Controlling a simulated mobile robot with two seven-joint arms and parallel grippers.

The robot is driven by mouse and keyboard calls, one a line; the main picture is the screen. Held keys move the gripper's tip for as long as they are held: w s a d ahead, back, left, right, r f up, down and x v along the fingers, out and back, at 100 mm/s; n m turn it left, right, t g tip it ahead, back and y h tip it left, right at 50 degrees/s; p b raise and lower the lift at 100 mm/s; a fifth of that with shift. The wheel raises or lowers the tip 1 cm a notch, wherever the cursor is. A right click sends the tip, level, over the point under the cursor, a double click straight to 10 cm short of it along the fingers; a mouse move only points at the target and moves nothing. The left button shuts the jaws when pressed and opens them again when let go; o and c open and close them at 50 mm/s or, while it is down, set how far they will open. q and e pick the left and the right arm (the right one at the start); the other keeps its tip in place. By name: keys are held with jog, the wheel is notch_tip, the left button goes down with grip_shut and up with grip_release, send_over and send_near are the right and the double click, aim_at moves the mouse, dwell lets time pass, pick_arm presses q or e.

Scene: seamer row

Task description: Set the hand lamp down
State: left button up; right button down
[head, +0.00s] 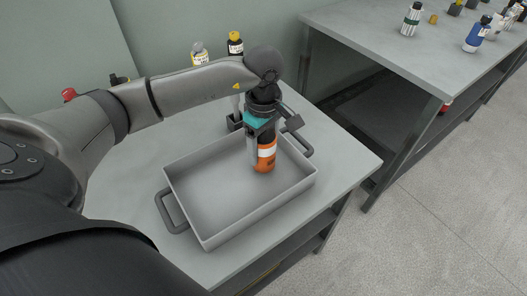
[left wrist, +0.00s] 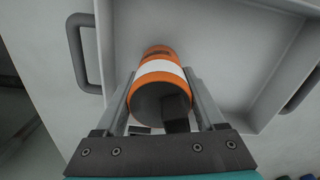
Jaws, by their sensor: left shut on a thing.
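The hand lamp (head: 265,161), an orange cylinder with a white band and a dark end, is upright inside the outline of a grey tray (head: 188,209). My left gripper (head: 262,142) is shut on it from above. In the left wrist view the lamp (left wrist: 158,68) stands between the two fingers of the gripper (left wrist: 159,82), its dark end facing the camera. Its lower end is near the tray's far right wall. I cannot tell whether it touches the tray floor. My right gripper is not in view.
The tray stands on a grey table (head: 120,195) and has dark handles at both ends. A yellow-capped bottle (head: 235,44) and a pale bottle (head: 199,54) stand behind my arm. A second bench (head: 385,45) at the right carries several bottles. Most of the tray floor is bare.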

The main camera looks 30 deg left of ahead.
pick_arm(q)
jog(key=shift+f, duration=0.8)
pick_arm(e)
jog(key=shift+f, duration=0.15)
pick_arm(q)
jog(key=shift+f, duration=0.2)
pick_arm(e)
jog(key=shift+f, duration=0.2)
pick_arm(q)
jog(key=o, duration=1.5)
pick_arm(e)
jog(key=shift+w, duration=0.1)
pick_arm(q)
jog(key=shift+r, duration=0.2)
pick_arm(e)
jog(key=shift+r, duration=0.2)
pick_arm(q)
notch_tip(320, 180, up, 6)
jog(key=shift+r+p, duration=0.1)
jog(key=shift+p, duration=0.5)
notch_tip(320, 180, up, 5)
jog(key=shift+r+p, duration=0.15)
jog(key=shift+p, duration=0.3)
jog(key=shift+r, duration=0.3)
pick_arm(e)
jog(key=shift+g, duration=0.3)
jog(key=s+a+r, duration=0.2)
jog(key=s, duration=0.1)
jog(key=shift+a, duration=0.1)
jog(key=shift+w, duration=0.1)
